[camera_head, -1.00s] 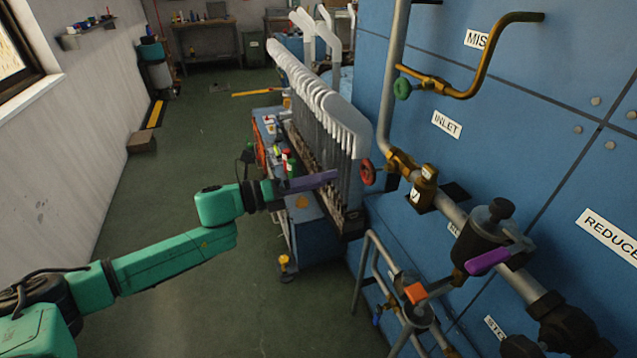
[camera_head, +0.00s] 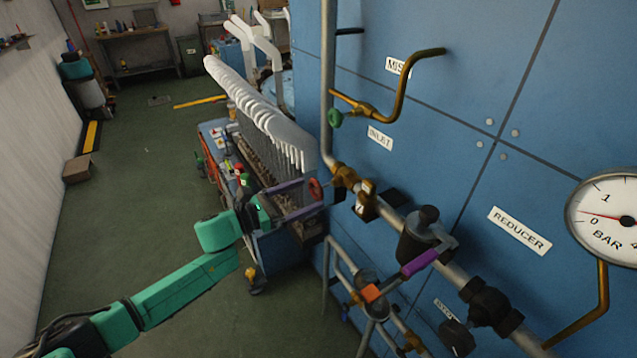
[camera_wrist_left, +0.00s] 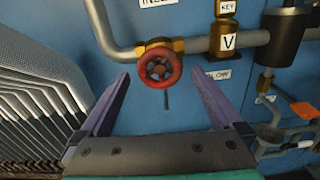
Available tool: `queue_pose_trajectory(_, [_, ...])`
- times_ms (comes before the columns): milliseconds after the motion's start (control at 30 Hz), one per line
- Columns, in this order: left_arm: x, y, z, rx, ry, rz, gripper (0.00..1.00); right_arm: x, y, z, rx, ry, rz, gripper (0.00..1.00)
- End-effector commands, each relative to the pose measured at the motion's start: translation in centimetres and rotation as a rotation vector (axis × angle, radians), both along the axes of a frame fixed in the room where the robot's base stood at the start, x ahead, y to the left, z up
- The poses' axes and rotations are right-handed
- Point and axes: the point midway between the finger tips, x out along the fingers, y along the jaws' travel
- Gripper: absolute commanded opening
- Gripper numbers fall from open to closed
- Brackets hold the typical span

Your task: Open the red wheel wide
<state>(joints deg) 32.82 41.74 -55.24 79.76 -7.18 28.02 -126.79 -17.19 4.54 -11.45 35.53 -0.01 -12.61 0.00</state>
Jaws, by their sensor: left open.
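The red wheel (camera_head: 315,189) sits on a brass valve in the inlet pipe, on the blue panel. In the left wrist view the red wheel (camera_wrist_left: 160,68) faces me, ahead of and between the fingertips. My left gripper (camera_head: 302,199) is open, with its purple fingers pointing at the wheel. In the wrist view the left gripper (camera_wrist_left: 163,80) shows its two fingers wide apart, one on each side of the wheel. I see no contact with the wheel. My right gripper is not in view.
A rack of white sock boards (camera_head: 260,115) stands just left of the wheel. A pressure gauge (camera_head: 607,222) is at the far right. Green floor (camera_head: 150,215) is open at left.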

Motion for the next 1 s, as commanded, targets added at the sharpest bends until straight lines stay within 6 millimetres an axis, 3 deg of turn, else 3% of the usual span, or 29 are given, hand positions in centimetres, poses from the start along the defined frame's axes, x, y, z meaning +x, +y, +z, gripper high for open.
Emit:
queue_pose_trajectory(200, [2.4,-3.2,0.1,-0.001,0.001,0.000,1.00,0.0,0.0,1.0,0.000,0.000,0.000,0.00])
queue_pose_trajectory(500, [2.7,-3.7,-0.1,0.001,0.002,0.000,1.00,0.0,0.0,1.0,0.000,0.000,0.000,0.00])
queue_pose_trajectory(533, [2.7,-3.7,-0.1,0.000,0.001,0.000,0.92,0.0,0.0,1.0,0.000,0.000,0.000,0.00])
queue_pose_trajectory(700, [2.7,-3.7,-0.1,0.000,0.001,0.000,0.27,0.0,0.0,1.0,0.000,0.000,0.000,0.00])
queue_pose_trajectory(733, [2.7,-3.7,-0.1,0.000,0.001,0.000,0.20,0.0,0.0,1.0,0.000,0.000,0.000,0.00])
queue_pose_trajectory(1000, [2.6,-3.6,-0.1,-0.014,0.021,0.001,0.20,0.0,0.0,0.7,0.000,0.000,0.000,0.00])
